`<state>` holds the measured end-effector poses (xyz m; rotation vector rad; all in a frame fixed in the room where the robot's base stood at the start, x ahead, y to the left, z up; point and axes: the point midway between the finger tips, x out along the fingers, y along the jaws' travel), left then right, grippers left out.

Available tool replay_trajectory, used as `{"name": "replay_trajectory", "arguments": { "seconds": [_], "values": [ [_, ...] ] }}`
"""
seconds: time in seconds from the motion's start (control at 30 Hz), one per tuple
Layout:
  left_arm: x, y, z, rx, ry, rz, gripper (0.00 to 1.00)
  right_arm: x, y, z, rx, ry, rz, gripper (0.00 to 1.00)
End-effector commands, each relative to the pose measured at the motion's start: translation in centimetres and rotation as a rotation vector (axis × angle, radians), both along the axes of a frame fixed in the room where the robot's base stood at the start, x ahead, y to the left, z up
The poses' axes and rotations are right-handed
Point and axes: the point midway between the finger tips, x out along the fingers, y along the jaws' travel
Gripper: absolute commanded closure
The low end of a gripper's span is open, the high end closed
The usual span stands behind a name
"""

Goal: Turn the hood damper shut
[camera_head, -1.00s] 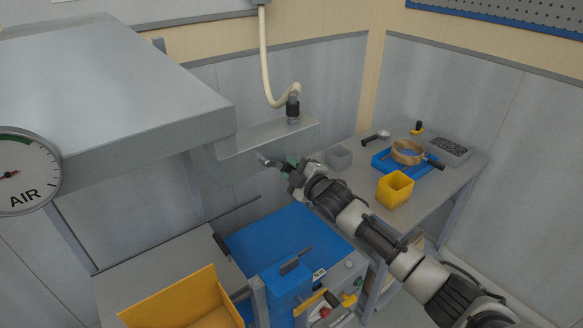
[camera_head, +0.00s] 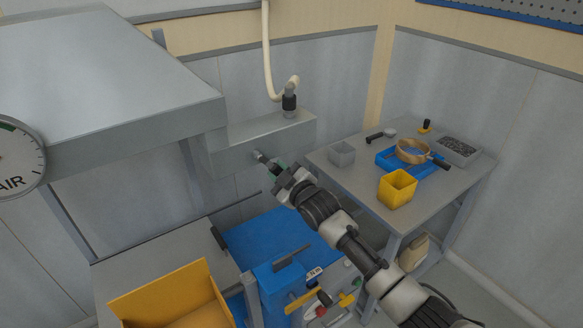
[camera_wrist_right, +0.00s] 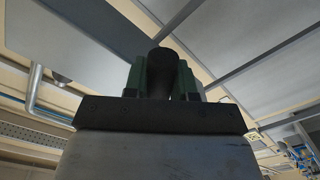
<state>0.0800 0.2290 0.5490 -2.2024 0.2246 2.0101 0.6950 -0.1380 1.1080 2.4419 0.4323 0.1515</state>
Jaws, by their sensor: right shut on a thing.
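The hood damper's lever (camera_head: 261,156) sticks out from the front of the grey duct box (camera_head: 240,158) beside the hood (camera_head: 110,140). It slants down to the right from its pivot. My right gripper (camera_head: 274,168) is at the lever's outer end, its green fingers mostly hidden by the wrist. In the right wrist view a dark round grip (camera_wrist_right: 161,72) sits between the two green fingers, and the gripper is shut on it. The damper plate inside the duct is hidden. My left gripper is not in view.
A blue machine (camera_head: 262,238) stands below, with a yellow bin (camera_head: 165,300) to its left. On the right, a grey table (camera_head: 350,178) holds a yellow cup (camera_head: 397,188), a blue tray (camera_head: 390,164) and grey containers. An AIR gauge (camera_head: 15,160) shows at the left edge.

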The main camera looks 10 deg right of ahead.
Motion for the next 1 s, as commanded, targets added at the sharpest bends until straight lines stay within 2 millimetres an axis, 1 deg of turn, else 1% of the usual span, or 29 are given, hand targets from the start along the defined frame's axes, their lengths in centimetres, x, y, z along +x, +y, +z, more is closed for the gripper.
{"name": "replay_trajectory", "arguments": {
  "seconds": [0.03, 0.2, 0.5, 0.7, 1.0],
  "values": [
    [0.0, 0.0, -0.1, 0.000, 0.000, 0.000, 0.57, -0.1, 0.2, -0.4, 0.046, 0.019, -0.003, 1.00],
    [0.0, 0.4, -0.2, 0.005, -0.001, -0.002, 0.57, -0.5, 1.2, -1.0, 0.197, 0.074, -0.004, 1.00],
    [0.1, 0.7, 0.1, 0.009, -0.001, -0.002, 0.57, -1.1, 3.0, -1.6, 0.435, 0.162, -0.003, 1.00],
    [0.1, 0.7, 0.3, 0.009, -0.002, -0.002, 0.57, -1.4, 3.9, -1.7, 0.548, 0.203, -0.003, 1.00],
    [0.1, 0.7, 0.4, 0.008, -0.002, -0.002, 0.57, -1.7, 4.5, -1.8, 0.632, 0.233, -0.003, 1.00]
  ]
}}
